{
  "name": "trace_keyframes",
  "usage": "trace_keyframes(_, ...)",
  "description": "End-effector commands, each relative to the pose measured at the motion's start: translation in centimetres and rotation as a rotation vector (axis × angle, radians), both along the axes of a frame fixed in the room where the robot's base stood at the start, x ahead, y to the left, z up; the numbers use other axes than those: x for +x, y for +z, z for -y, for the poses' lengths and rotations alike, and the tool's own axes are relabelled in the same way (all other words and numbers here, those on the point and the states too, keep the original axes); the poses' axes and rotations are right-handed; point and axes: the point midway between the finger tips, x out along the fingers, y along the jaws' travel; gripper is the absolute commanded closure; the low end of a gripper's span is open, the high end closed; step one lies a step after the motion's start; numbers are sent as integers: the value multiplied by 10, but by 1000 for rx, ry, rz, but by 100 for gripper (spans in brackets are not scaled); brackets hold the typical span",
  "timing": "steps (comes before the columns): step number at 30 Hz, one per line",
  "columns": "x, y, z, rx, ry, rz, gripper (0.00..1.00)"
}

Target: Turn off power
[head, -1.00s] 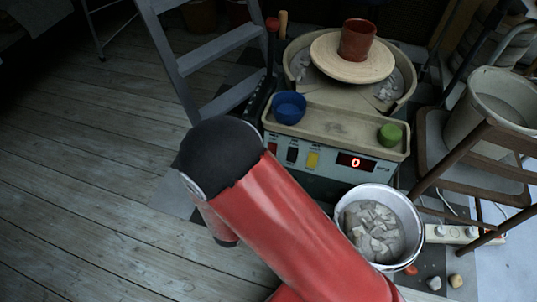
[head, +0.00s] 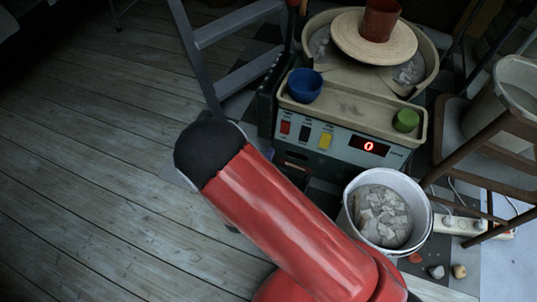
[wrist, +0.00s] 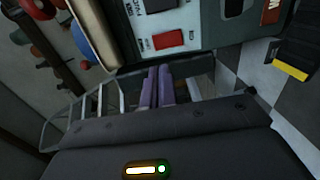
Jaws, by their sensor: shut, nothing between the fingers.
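The pottery wheel's control panel (head: 322,142) faces me in the head view. It has a red switch (head: 285,127), a black switch (head: 304,132), a yellow switch (head: 325,141) and a display (head: 369,146) lit with a red 0. In the wrist view the red switch (wrist: 168,40) is close, just above my gripper (wrist: 155,72) in the picture. My gripper's purple fingers are together and empty, pointing toward the panel below that switch. I cannot tell whether they touch the panel. In the head view my arm hides the gripper.
A metal bucket of clay scraps (head: 384,215) stands in front of the wheel at right. A power strip (head: 462,224) and a wooden chair (head: 474,165) are further right. A step ladder (head: 213,60) stands at left. The wooden floor at left is clear.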

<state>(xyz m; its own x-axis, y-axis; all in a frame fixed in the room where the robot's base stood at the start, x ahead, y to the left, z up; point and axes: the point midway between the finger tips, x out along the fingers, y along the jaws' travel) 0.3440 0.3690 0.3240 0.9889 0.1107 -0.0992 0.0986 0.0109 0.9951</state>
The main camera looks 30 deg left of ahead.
Motion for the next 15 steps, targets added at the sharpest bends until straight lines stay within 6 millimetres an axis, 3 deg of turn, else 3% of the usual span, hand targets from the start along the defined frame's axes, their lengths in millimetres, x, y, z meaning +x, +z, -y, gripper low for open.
trace_keyframes(9, 69, -6, -7, 1, -3, 2, 100)
trace_keyframes(15, 96, -10, -10, 0, -2, 0, 100)
